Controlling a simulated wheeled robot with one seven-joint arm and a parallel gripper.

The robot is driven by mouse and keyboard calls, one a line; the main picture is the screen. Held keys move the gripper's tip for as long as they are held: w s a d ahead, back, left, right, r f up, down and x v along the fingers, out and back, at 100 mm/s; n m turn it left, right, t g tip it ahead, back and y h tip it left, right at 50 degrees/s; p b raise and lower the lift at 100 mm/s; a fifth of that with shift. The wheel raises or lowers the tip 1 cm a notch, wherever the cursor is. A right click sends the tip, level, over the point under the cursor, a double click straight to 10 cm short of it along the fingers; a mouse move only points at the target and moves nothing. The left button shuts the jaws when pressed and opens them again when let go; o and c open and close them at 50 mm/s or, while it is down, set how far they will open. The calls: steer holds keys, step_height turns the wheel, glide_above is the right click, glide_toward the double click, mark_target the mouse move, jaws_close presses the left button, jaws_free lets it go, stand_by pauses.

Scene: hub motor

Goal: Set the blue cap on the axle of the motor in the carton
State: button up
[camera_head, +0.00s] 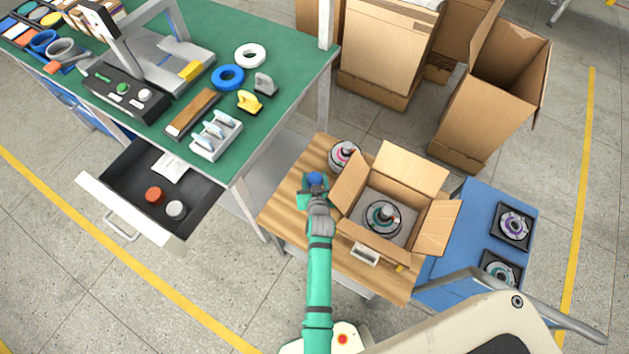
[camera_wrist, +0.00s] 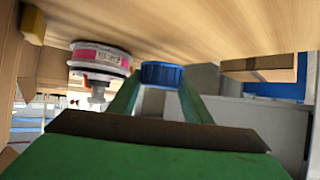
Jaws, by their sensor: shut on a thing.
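The blue cap (camera_head: 314,179) is held in my gripper (camera_head: 312,193) over the left part of the wooden table, left of the carton. In the wrist view, which looks upside down, the blue cap (camera_wrist: 161,74) sits between the green fingertips of my gripper (camera_wrist: 160,90). The open carton (camera_head: 428,229) stands on the wooden table with its flaps spread. Inside it lies the motor (camera_head: 383,218), a dark round disc with a teal ring and an upright grey axle. The gripper's fingertips are small in the head view.
A pink-and-white motor (camera_head: 343,154) stands behind my gripper, close to the carton; it also shows in the wrist view (camera_wrist: 100,57). A blue cabinet (camera_head: 464,240) with two motors is at the right. An open drawer (camera_head: 150,197) and green bench (camera_head: 277,120) are left.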

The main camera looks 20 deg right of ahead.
mark_target(315, 182)
steer(key=shift+w+d, duration=0.1)
steer(key=shift+w, duration=0.2)
steer(key=shift+f, duration=1.75)
steer(key=o, duration=1)
steer(key=shift+f, duration=0.1)
steer(key=shift+s, duration=0.1)
steer(key=v, duration=1.2)
